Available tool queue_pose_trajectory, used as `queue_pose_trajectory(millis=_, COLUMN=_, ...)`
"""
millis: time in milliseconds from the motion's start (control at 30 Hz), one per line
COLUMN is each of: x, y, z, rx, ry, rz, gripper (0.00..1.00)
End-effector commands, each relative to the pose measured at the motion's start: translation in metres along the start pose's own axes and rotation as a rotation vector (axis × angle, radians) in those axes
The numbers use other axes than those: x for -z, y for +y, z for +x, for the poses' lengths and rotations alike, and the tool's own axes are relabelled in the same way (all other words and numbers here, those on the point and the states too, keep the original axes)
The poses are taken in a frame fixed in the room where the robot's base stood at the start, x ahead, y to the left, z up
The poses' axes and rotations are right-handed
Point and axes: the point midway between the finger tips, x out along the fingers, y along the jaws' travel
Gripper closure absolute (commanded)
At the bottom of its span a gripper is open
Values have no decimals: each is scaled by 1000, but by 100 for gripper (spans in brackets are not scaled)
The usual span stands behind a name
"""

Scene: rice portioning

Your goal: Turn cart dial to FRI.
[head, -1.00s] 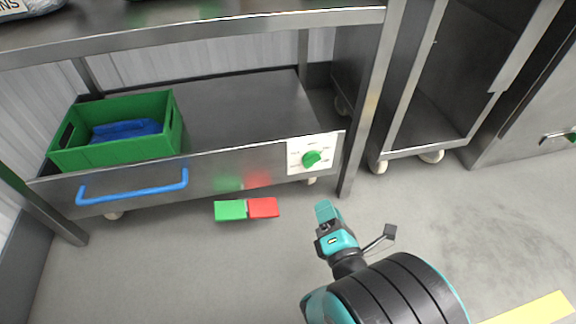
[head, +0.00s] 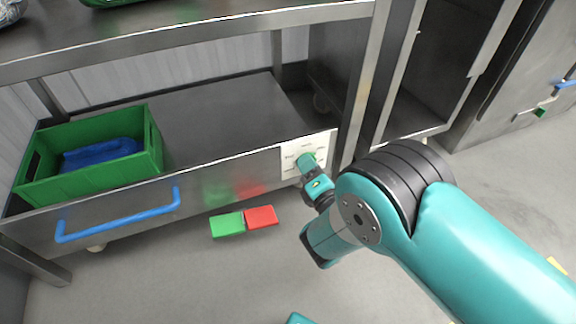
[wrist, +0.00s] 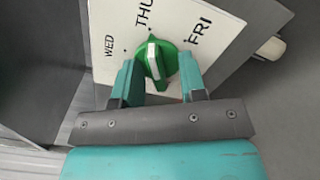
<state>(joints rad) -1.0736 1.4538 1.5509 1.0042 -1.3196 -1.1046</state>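The cart dial is a green round knob (wrist: 157,60) with a white pointer mark, on a white plate (wrist: 105,62) printed WED, THU and FRI. In the wrist view the pointer is up, toward the THU mark; FRI is to its right. My gripper (wrist: 159,80) is open, with one teal finger at each side of the knob's lower part. I cannot tell whether either fingertip touches it. In the head view my gripper (head: 307,166) is at the plate (head: 291,160) on the cart's front (head: 225,183) and hides most of the dial.
The cart has a blue handle (head: 118,216) and carries a green crate (head: 155,158) with blue contents. A steel table (head: 200,42) stands over the cart, its leg (head: 362,95) close right of the dial. Green (head: 227,225) and red (head: 262,217) blocks lie on the floor in front.

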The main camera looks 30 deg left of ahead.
Motion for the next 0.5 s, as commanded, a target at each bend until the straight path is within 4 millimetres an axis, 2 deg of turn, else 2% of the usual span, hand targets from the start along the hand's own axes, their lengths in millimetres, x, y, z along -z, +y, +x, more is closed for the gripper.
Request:
queue_pose_trajectory(millis=300, x=4, y=2, z=3, rx=-3, ry=4, rz=0, gripper=62)
queue_pose_trajectory(millis=333, x=4, y=3, z=3, rx=-3, ry=4, rz=0, gripper=66)
queue_pose_trajectory(millis=467, x=4, y=3, z=3, rx=-3, ry=4, rz=0, gripper=96)
queue_pose_trajectory(millis=500, x=4, y=3, z=3, rx=-3, ry=4, rz=0, gripper=100)
